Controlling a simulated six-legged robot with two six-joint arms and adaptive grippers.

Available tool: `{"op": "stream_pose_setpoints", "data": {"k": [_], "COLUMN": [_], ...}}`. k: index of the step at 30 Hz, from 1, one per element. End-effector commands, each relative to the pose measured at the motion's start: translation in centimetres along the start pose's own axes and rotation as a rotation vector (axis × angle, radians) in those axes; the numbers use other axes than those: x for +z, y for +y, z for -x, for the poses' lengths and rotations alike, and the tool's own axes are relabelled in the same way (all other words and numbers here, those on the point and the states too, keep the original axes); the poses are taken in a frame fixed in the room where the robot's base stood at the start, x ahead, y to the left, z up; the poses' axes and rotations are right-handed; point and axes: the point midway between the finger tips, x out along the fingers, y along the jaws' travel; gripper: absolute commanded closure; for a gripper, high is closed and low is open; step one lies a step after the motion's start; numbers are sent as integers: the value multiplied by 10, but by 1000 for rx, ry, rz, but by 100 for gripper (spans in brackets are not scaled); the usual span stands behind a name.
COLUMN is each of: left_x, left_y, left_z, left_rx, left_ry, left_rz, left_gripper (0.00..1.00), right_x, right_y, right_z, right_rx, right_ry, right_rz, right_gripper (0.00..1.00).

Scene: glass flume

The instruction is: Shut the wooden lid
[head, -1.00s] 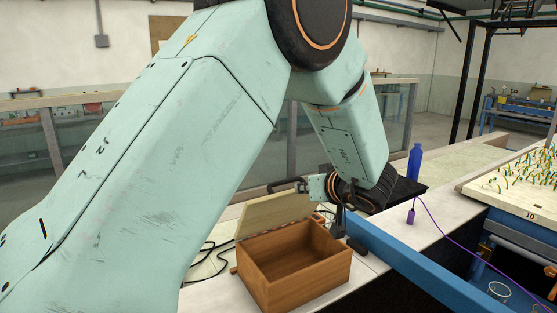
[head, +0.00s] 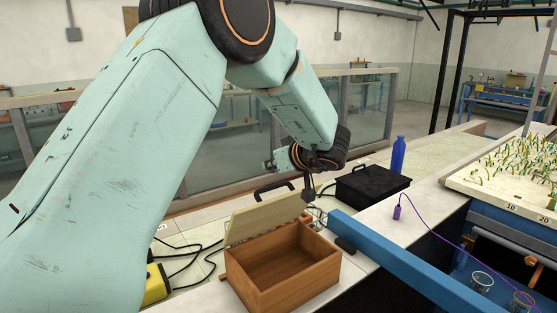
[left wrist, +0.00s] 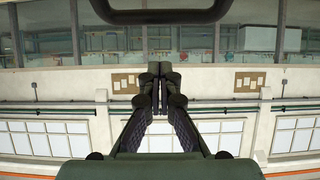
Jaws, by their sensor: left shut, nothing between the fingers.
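The wooden box (head: 283,285) stands on the pale bench in the head view, open and empty inside. Its lighter wooden lid (head: 265,217) is raised and tilted along the back edge. My left gripper (head: 308,196) is just behind and beside the lid's right end; I cannot tell whether it touches. In the left wrist view its fingers (left wrist: 160,92) are together with nothing between them, and neither box nor lid can be made out there. My right gripper is not in view.
A black case (head: 372,188) and a blue bottle (head: 398,155) stand behind right. A blue beam (head: 395,258) runs right of the box. Black cables (head: 190,256) and a yellow object (head: 155,284) lie left. A plant tray (head: 500,195) is far right.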

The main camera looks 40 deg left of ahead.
Motion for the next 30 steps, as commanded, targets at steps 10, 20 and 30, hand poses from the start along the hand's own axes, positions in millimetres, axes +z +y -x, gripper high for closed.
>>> {"op": "stream_pose_setpoints", "data": {"k": [10,20,30], "left_x": [26,36,38], "left_y": [0,0,-1], "left_z": [-10,-8,-8], "left_rx": [0,1,0], "left_ry": [1,0,19], "left_rz": [-2,1,-1], "left_gripper": [100,100,100], "right_x": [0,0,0], "right_y": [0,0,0], "right_z": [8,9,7], "right_rx": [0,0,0], "right_ry": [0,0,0], "right_rz": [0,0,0], "right_gripper": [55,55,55]}}
